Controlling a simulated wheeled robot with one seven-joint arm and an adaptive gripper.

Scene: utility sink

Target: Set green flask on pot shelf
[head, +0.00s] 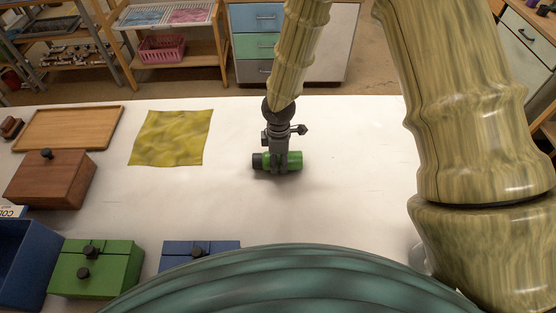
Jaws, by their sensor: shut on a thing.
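The green flask (295,160) is a short cylinder with a dark end, lying on its side with its length running left to right. My gripper (278,165) points down and is shut around the flask's middle, hiding that part of it. The flask is over the white table (350,160), at or just above its surface; I cannot tell whether it touches. I cannot tell which shelf in view is the pot shelf. A wooden shelf unit (185,53) with a pink basket stands on the floor behind the table.
A yellow cloth (171,138), a wooden tray (68,129) and a brown box (50,180) lie on the left of the table. A green box (95,268) and blue boxes (200,250) are near the front. A drawer cabinet (258,45) stands behind. The table right of the flask is clear.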

